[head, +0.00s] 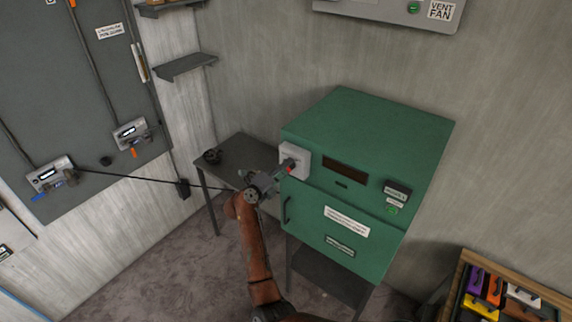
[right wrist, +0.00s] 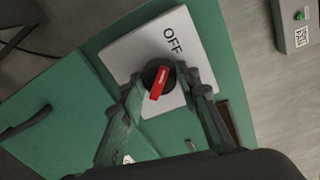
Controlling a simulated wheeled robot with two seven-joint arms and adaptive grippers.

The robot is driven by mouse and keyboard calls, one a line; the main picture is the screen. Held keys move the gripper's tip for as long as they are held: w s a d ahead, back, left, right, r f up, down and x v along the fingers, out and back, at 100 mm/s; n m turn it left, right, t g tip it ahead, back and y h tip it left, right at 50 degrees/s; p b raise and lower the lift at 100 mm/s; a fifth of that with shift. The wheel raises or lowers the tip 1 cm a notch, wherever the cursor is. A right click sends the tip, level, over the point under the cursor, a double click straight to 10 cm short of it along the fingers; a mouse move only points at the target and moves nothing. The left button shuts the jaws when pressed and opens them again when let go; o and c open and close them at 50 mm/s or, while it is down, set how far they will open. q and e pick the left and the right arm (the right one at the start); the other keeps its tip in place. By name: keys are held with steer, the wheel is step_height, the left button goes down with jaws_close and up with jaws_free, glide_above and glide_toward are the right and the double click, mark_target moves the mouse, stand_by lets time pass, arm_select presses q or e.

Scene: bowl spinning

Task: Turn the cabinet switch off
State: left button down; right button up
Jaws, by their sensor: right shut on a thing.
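The green cabinet (head: 370,135) stands against the wall. A white switch plate (head: 301,152) is on its upper left front. In the right wrist view the plate (right wrist: 126,46) carries the word OFF, and a round black knob with a red handle (right wrist: 159,82) sits on it. The red handle lies at a slant, its upper end towards the OFF label; which end is the pointer I cannot tell. My right gripper (head: 286,170) is at the switch. In the right wrist view its fingers (right wrist: 164,80) are on both sides of the knob, shut on it. My left gripper is not in view.
A dark side table (head: 245,152) stands left of the cabinet. The cabinet door has a dark handle (head: 287,210). A grey wall panel (head: 75,90) with a cable is at the left. A crate (head: 515,283) of coloured items is at the lower right.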

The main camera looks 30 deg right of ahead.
stand_by(0.6)
steer(key=o, duration=1.2)
steer(key=shift+c, duration=0.2)
steer(key=shift+r, duration=0.1)
